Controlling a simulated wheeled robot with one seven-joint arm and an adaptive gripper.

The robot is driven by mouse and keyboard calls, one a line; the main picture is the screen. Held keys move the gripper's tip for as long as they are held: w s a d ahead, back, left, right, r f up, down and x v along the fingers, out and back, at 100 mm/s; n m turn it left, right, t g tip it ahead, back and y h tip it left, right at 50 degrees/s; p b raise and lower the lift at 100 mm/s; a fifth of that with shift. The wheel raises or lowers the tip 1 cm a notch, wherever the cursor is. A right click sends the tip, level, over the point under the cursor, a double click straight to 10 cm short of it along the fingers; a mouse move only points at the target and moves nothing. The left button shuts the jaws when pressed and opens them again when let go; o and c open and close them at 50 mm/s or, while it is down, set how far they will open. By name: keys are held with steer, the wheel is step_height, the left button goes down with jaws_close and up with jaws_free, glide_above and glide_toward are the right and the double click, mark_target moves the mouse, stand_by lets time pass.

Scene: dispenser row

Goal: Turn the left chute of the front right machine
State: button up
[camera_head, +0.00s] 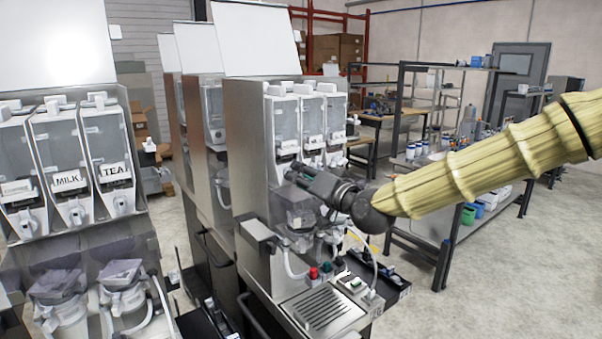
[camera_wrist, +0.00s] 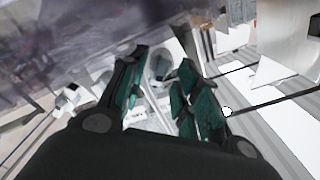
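The front right machine (camera_head: 250,135) is a metal dispenser with three clear canisters side by side behind its open front. Its left canister (camera_head: 284,125) has a white label; its chute lies low down, near my gripper's fingertips, and is partly hidden there. My gripper (camera_head: 292,172) reaches in from the right, with its tips close to the lower part of the left canister. In the wrist view my gripper's two teal-padded fingers (camera_wrist: 160,92) stand apart. A whitish rounded part (camera_wrist: 159,64), perhaps the chute, shows beyond and between them. I cannot tell whether the fingers touch it.
Below the canisters are mixing bowls (camera_head: 298,212), hoses and a drip grate (camera_head: 322,308). Another machine with MILK and TEA canisters (camera_head: 70,175) stands at the left. Shelving (camera_head: 440,190) stands behind my arm. The floor at right is clear.

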steer(key=shift+w+a, duration=0.15)
jaws_close()
